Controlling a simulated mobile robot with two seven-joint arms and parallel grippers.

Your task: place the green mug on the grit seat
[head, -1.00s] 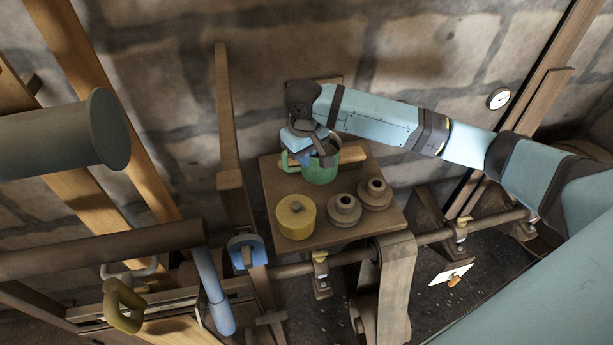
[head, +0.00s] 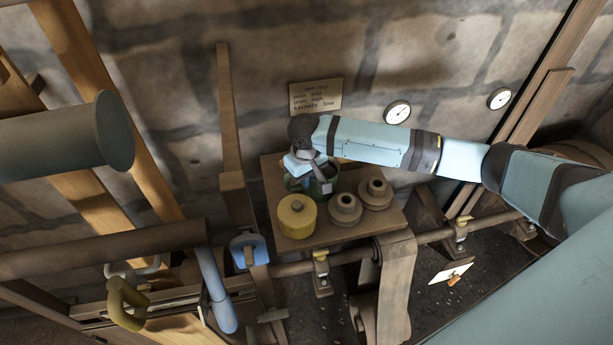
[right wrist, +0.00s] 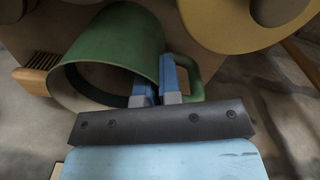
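The green mug (head: 326,187) is at the back left of the small wooden table (head: 330,236), half hidden under my right gripper (head: 314,174). In the right wrist view, the mug (right wrist: 118,40) shows its open mouth and, at the right, its handle. The fingers of my right gripper (right wrist: 160,88) are close together with the mug's wall between them, near the handle; one is inside the mouth. I cannot tell whether the mug touches the table. My left gripper is out of view. I cannot tell which place is the grit seat.
A yellow lidded pot (head: 297,217) stands just in front of the mug. Two brown stepped knobs (head: 345,209) are to the right. A blue square part (head: 248,248) is left of the table. A lettered plate (head: 316,95) and gauges (head: 398,112) are on the wall behind.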

